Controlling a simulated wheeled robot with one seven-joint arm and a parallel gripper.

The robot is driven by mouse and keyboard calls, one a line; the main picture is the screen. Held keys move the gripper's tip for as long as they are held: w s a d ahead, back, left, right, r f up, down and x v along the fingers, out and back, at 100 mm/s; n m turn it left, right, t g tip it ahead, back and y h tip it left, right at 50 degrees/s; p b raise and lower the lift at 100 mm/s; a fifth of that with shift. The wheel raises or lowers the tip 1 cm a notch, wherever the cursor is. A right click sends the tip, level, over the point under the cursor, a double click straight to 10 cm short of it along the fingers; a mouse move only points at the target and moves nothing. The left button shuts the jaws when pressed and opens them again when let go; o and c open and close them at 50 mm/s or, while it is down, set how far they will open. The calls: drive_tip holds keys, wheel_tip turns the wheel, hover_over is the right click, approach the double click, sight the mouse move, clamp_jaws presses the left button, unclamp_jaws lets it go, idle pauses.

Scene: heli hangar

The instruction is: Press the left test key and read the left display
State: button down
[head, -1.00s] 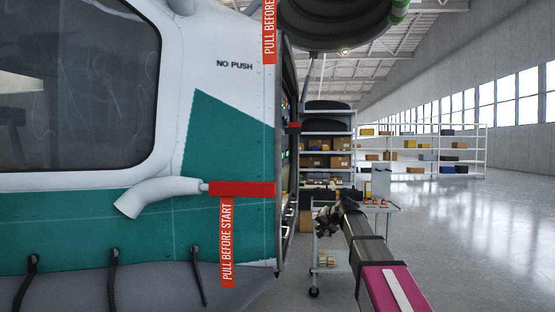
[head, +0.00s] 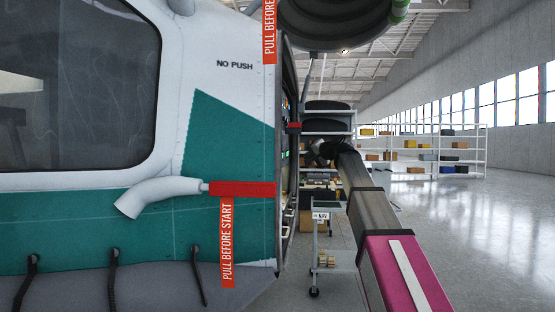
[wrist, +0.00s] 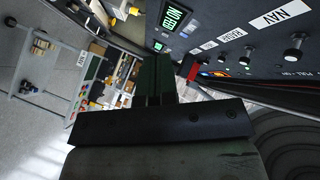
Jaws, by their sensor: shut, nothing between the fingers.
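My gripper (head: 322,152) is at the end of the raised arm, to the right of the helicopter's open doorway in the head view. In the wrist view my gripper (wrist: 153,78) is shut and empty, its fingers apart from the dark instrument panel (wrist: 235,30). A lit display (wrist: 172,18) with green lettering shows sideways at the top of the panel; I cannot read it surely. I cannot tell which display is the left one. The left test key cannot be made out.
Knobs (wrist: 292,54) with white labels sit on the panel. The helicopter's side (head: 230,140) fills the left, with red "PULL BEFORE START" ribbons (head: 227,240). A trolley (head: 322,240) stands beyond the arm. Shelves (head: 460,150) are farther back. The floor at right is clear.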

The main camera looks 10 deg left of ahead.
drive_tip(key=a, duration=0.8)
drive_tip(key=shift+w+a, duration=0.15)
drive_tip(key=shift+a, duration=0.25)
drive_tip(key=shift+a, duration=0.15)
idle(2.0)
drive_tip(key=shift+a, duration=0.3)
drive_tip(key=shift+a, duration=0.35)
idle(0.9)
drive_tip(key=shift+d, duration=0.8)
